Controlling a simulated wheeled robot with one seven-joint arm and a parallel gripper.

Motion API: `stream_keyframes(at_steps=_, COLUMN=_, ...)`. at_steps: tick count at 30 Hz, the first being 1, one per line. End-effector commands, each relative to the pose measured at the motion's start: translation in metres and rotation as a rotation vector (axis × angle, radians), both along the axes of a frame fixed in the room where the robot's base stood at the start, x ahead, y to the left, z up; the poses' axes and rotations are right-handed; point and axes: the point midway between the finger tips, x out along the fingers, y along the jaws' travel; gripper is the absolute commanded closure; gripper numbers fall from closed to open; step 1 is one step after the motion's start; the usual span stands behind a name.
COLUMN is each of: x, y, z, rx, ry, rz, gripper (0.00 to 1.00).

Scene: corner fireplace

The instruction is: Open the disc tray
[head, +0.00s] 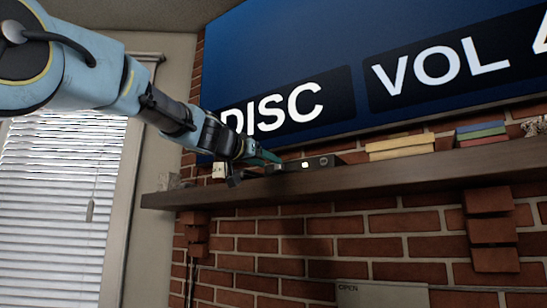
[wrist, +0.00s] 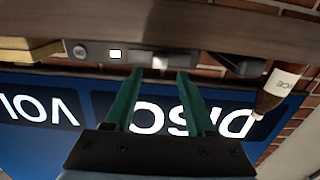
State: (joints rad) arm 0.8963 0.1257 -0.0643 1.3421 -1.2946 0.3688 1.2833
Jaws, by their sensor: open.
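A flat black disc player (head: 322,162) sits on the wooden mantel shelf under the screen. Its front shows a round dark button and a small lit white square, and it also appears upside down in the wrist view (wrist: 98,52). My gripper (head: 268,157) reaches in from the left at the player's left part and hides some of it. In the wrist view my gripper (wrist: 160,74) has two green fingers spread apart with nothing held between them. The fingertips are close to the player's front; I cannot tell whether they touch. The disc tray cannot be made out clearly.
A large blue screen (head: 300,75) hangs right above the mantel shelf (head: 400,178). A brown bottle with a white label (wrist: 283,85) is beside the gripper. A grey panel marked OPEN (head: 380,296) is below.

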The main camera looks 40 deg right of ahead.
Motion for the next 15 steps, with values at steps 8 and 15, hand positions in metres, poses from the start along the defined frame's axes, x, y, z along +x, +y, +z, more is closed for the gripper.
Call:
stream_keyframes(at_steps=8, x=0.009, y=-0.034, z=0.002, rx=0.001, ry=0.000, rz=-0.001, gripper=0.45)
stream_keyframes(at_steps=15, x=0.010, y=-0.038, z=-0.001, rx=0.001, ry=-0.001, rz=0.000, gripper=0.45)
